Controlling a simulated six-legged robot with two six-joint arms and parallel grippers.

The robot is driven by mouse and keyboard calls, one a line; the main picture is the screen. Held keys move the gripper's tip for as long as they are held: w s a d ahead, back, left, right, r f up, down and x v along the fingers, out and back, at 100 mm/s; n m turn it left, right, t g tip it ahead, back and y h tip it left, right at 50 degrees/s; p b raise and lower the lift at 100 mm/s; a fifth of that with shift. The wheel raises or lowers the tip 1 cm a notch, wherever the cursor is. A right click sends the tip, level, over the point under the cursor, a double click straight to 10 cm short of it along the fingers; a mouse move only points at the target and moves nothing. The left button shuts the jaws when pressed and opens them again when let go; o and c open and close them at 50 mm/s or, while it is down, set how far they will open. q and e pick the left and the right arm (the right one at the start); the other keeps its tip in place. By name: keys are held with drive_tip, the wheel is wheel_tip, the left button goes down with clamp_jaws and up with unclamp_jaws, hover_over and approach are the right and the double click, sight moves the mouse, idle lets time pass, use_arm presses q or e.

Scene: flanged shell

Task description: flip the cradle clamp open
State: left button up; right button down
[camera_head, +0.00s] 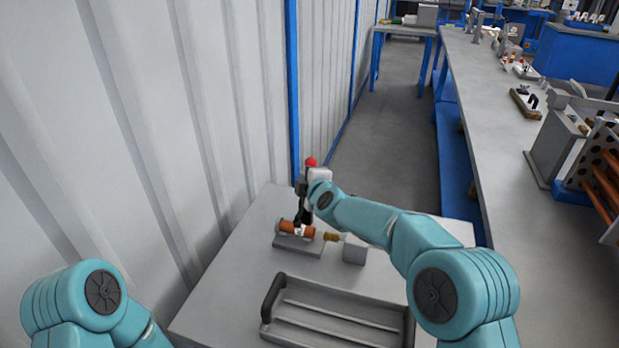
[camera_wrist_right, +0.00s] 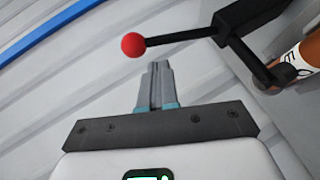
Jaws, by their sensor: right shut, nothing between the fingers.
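The cradle clamp (camera_head: 303,213) is black and stands over a brown cylinder (camera_head: 299,230) on a low grey cradle base (camera_head: 298,245). Its red ball knob (camera_head: 310,162) is high above the cylinder in the head view. In the wrist view the knob (camera_wrist_right: 133,44) ends a thin black lever (camera_wrist_right: 180,37) joined to a thicker black arm. My right gripper (camera_head: 302,187) is beside the lever, with its fingers (camera_wrist_right: 157,84) shut and empty. The knob appears just beyond the fingertips; contact cannot be told. My left arm shows at lower left, its gripper out of view.
A grey tray (camera_head: 333,318) with a dark handle lies at the table's front. A grey block (camera_head: 354,250) and a small brass-coloured piece (camera_head: 331,237) are right of the cradle. A corrugated wall (camera_head: 170,130) rises close on the left. Bare tabletop (camera_head: 235,270) lies left of the cradle.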

drive_tip(key=shift+w+d+f, duration=0.35)
drive_tip(key=shift+w+d, duration=0.05)
drive_tip(key=shift+w, duration=0.3)
